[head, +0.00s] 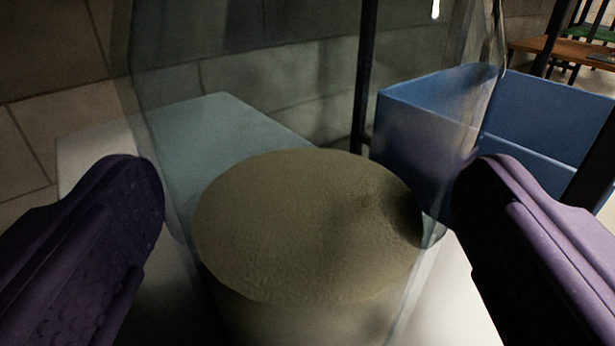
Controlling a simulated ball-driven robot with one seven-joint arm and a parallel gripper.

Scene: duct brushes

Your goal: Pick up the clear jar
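The clear jar (180,150) stands large in the middle of the head view, its transparent walls rising past the top edge. A tan, grainy fill (305,225) with a rounded top sits in its lower part. My gripper (308,195) has its two purple fingers spread wide, one on each side of the jar. The left fingertip is close to the jar's left wall and the right fingertip close to its right wall. I cannot tell whether either finger touches the glass. The jar's rim and base are out of view.
A blue open bin (545,105) stands behind and right of the jar. A pale box-like block (90,155) lies behind it on the left. A dark upright post (366,70) rises behind the jar. A stone-block wall is at the back, and wooden furniture (565,50) is far right.

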